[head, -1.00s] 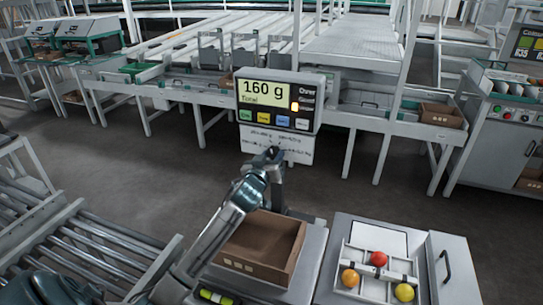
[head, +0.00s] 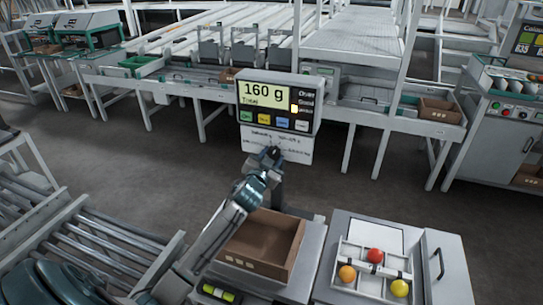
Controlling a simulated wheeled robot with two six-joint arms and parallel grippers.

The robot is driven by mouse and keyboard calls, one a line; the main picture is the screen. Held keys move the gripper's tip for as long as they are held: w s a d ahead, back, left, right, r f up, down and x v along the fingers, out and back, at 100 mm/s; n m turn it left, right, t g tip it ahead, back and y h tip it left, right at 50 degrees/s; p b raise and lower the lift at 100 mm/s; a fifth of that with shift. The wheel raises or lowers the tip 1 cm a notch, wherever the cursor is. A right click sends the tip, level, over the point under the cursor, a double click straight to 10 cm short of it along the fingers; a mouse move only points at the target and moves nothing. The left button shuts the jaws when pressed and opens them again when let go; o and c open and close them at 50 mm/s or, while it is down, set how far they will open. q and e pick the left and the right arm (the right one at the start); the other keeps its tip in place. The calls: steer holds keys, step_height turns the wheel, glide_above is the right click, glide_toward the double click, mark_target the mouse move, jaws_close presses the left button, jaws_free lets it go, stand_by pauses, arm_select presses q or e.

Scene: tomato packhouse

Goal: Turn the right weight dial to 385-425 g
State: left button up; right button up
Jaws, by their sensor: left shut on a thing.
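The scale's display unit (head: 278,103) stands on a post in the middle of the head view. Its screen (head: 262,94) reads 160 g Total. Under it hangs a white panel (head: 297,151) with small printed markings too small to read. My left gripper (head: 271,152) is at the lower left-middle of this panel, shut on what seems to be a weight dial. The gripper covers the dial, so its pointer and setting are hidden, and I cannot tell which dial it is. My right gripper is out of view.
An open brown carton (head: 262,246) sits below the display. To its right a white tray (head: 352,285) holds red, orange and yellow tomatoes. A roller conveyor (head: 90,240) is at the left. Sorting lines run behind; the floor between is clear.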

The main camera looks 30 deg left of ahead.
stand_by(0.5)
arm_select(q)
steer(key=o, duration=1)
steer(key=shift+s+f, duration=0.1)
steer(key=shift+s, duration=0.2)
steer(key=b+v, duration=0.2)
steer(key=v, duration=0.8)
steer(key=shift+s+b, duration=0.1)
steer(key=shift+b, duration=0.25)
